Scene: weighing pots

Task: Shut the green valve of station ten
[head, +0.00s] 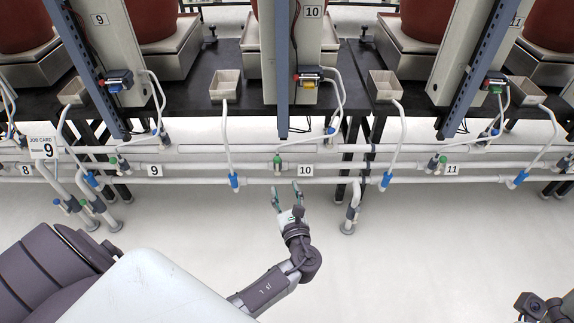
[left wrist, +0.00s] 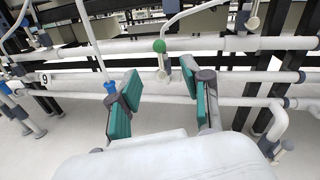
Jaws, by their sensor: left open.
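The green valve (head: 278,160) of station ten is a small green knob on the upper white pipe, just left of the "10" label (head: 305,170). In the left wrist view the green knob (left wrist: 159,46) shows beyond and between my fingers. My left gripper (head: 286,189) is open and empty, below the green valve in the head view and apart from it. Its teal finger pads also show in the left wrist view (left wrist: 163,90). My right gripper's fingers do not show.
A blue valve (head: 233,180) hangs on a hose left of the green one, and another blue valve (head: 386,180) is to the right. A pipe stand (head: 350,212) rises from the floor right of my left gripper. The white floor (head: 400,255) in front is clear.

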